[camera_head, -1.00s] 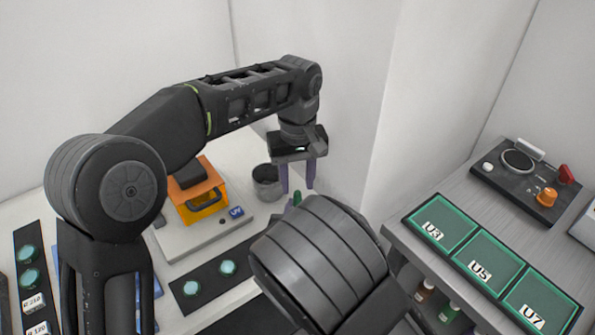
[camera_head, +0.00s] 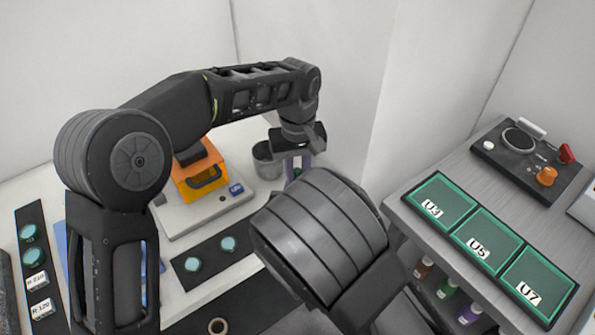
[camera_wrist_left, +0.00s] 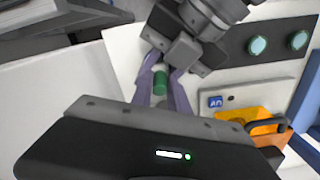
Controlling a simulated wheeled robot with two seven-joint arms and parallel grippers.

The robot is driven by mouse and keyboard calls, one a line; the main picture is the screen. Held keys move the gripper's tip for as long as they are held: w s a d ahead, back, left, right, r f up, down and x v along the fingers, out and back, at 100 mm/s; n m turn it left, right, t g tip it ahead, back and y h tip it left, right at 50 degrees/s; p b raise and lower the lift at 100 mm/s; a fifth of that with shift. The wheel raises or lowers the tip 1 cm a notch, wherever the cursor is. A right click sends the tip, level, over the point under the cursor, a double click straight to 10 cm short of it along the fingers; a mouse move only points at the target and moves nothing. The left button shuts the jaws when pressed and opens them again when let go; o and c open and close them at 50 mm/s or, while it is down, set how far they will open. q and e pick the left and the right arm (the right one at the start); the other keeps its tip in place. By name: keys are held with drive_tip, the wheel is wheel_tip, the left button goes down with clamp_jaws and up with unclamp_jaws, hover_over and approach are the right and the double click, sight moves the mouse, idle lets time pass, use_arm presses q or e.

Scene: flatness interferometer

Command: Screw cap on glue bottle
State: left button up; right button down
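A small green cylinder, the capped top of the glue bottle (camera_wrist_left: 160,83), stands between purple fingers in the left wrist view. I cannot tell cap from bottle body.
A grey cup (camera_head: 266,160) and an orange device (camera_head: 203,180) on a white base stand behind. Teal discs (camera_head: 228,243) lie on a black strip. To the right are green trays (camera_head: 486,247), a control box (camera_head: 525,160) and small bottles on a shelf (camera_head: 447,288). White walls stand close behind.

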use_arm(q)
clamp_jaws()
drive_tip(key=m, duration=0.4)
drive_tip(key=shift+m, duration=0.3)
drive_tip(key=m, duration=0.7)
drive_tip(key=o, duration=0.6)
unclamp_jaws()
drive_tip(key=shift+o, duration=0.2)
